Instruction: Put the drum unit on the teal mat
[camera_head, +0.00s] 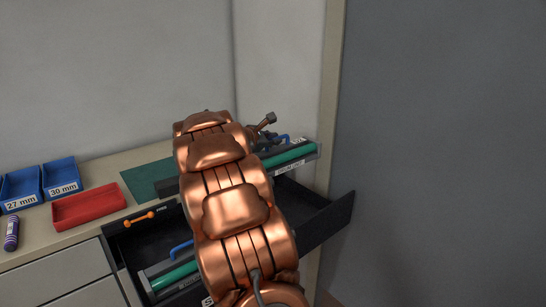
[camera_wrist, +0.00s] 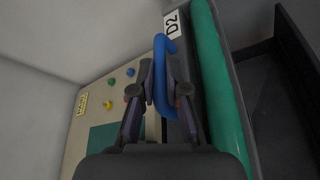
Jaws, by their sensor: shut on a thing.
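The drum unit (camera_wrist: 215,85) is a long dark cartridge with a green roller, a blue loop handle (camera_wrist: 165,75) and a white label reading "D2". My gripper (camera_wrist: 162,90) is shut on that handle. In the head view the drum unit (camera_head: 292,155) is held above the open drawer's back right part, partly hidden by my copper arm; my gripper is mostly hidden there. The teal mat (camera_head: 148,178) lies flat on the counter, left of my arm and partly covered by it. It also shows at lower left in the wrist view (camera_wrist: 102,138).
The open black drawer (camera_head: 335,213) holds another green-roller cartridge (camera_head: 175,276) with a blue handle, and an orange tool (camera_head: 138,219). A red tray (camera_head: 88,207), blue bins (camera_head: 60,178) and a purple striped cylinder (camera_head: 11,233) are at left. A grey wall stands at right.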

